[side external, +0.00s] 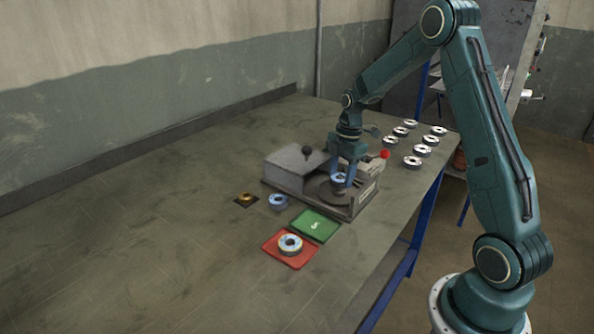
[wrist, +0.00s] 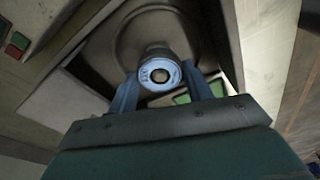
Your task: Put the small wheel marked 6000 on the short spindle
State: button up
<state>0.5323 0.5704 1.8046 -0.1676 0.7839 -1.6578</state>
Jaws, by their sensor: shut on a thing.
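My gripper (side external: 343,168) is shut on a small wheel with a blue label (side external: 338,178). It holds the wheel over the dark round plate (side external: 327,193) of the grey machine. In the wrist view the wheel (wrist: 159,73) sits between the two blue fingers, its label and centre hole facing the camera. The print on the label is too small to read. I cannot make out the short spindle; the wheel and fingers cover the middle of the plate. I cannot tell whether the wheel touches anything below.
Another blue-labelled wheel (side external: 278,202) and a yellow one (side external: 246,197) lie left. A wheel (side external: 290,244) lies on a red mat (side external: 272,253). The green mat (side external: 316,226) is empty. Several wheels (side external: 424,149) stand behind.

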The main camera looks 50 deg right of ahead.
jog(key=shift+f, duration=0.9)
jog(key=o, duration=1.3)
jog(key=shift+r, duration=3.75)
